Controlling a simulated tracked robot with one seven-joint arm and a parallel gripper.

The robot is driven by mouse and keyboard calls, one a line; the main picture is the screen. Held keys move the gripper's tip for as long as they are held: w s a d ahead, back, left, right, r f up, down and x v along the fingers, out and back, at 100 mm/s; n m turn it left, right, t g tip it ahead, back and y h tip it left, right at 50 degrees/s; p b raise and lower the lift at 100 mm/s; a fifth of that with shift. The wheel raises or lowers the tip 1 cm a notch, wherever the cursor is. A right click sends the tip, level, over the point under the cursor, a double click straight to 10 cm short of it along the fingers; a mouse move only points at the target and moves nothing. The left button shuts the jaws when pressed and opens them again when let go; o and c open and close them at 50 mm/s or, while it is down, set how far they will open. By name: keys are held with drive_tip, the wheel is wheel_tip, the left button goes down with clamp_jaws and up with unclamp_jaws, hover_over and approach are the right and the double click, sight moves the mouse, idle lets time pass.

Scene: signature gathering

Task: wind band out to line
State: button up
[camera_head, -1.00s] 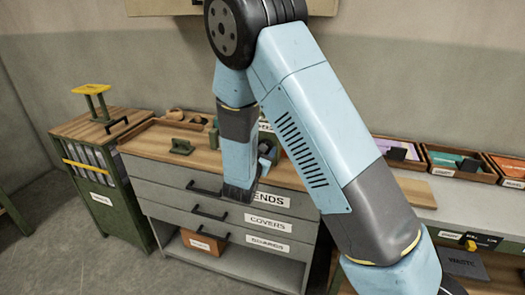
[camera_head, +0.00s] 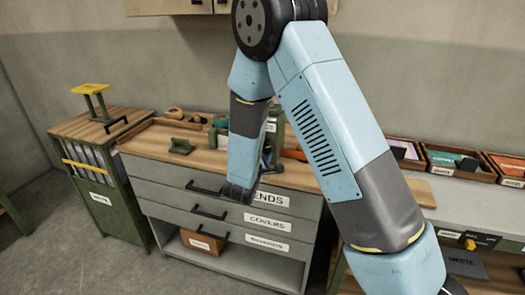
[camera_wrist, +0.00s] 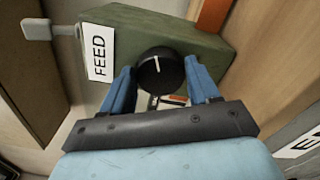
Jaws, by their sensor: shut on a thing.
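In the wrist view a dark green box (camera_wrist: 210,48) carries a white FEED label (camera_wrist: 98,52) and a round black knob (camera_wrist: 160,70) with a white pointer mark. My gripper (camera_wrist: 160,76) has its blue fingers on both sides of the knob and is shut on it. An orange strip (camera_wrist: 211,15) shows at the box's far edge; whether it is the band, I cannot tell. In the head view an orange piece (camera_head: 293,154) lies on the wooden worktop, beside my arm. My arm hides most of the box there. No line mark is clearly visible.
The worktop stands on a grey drawer cabinet (camera_head: 165,183) with dark handles. Small dark green tools (camera_head: 181,146) lie on its left part. Wooden trays (camera_head: 450,160) stand on the right bench. A green cabinet (camera_head: 100,190) is at the left.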

drive_tip(key=shift+d+f+m, duration=0.1)
drive_tip(key=shift+f+m, duration=0.1)
drive_tip(key=shift+m, duration=1.1)
drive_tip(key=shift+s, duration=0.1)
drive_tip(key=o, duration=1)
drive_tip(key=shift+m, duration=0.3)
drive_tip(key=v, duration=1.3)
drive_tip(key=shift+s, duration=0.3)
